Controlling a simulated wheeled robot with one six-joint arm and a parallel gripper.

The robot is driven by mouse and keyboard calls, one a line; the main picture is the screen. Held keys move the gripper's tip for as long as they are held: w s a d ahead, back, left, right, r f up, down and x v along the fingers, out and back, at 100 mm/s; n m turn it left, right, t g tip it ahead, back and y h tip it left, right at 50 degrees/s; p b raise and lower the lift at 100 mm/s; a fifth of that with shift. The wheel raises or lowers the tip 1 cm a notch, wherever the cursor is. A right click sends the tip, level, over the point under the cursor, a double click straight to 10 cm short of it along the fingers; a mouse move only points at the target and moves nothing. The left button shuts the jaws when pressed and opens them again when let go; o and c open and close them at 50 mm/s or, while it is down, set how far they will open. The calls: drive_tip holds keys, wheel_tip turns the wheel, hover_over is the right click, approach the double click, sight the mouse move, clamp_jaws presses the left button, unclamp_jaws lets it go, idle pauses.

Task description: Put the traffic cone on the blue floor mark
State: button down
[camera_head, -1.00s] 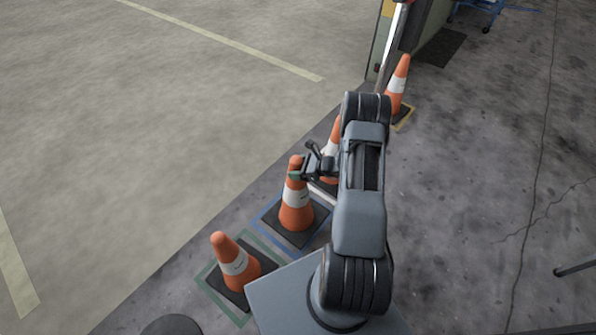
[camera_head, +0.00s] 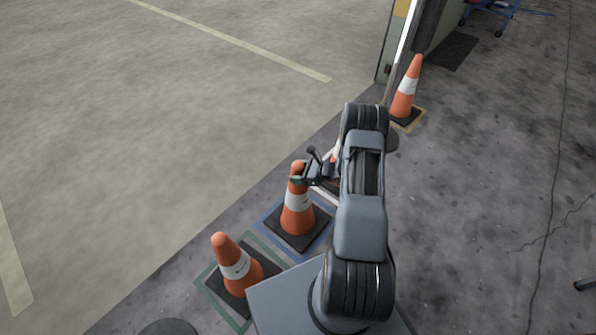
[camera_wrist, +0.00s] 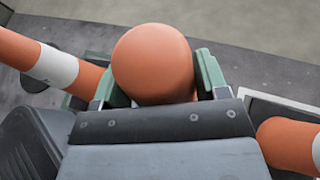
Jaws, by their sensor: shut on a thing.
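My gripper (camera_head: 299,176) is shut on the top of an orange traffic cone (camera_head: 297,203) with a white band and a dark square base. The cone looks upright, and its base appears inside the blue floor mark (camera_head: 262,218). I cannot tell whether the base touches the floor. In the wrist view, the rounded orange tip (camera_wrist: 153,62) sits between the green finger pads of my gripper (camera_wrist: 156,80). The rest of this cone is hidden there by the gripper body.
Another cone (camera_head: 236,266) stands on a green mark (camera_head: 212,284) at the front left. One cone (camera_head: 406,90) stands on a yellow mark (camera_head: 419,117) farther back, near a post. A cone near a white mark is mostly hidden behind my arm. Open floor lies right.

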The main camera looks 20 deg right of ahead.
drive_tip(key=shift+f, duration=0.1)
drive_tip(key=shift+c, duration=0.7)
unclamp_jaws()
drive_tip(key=shift+f, duration=0.1)
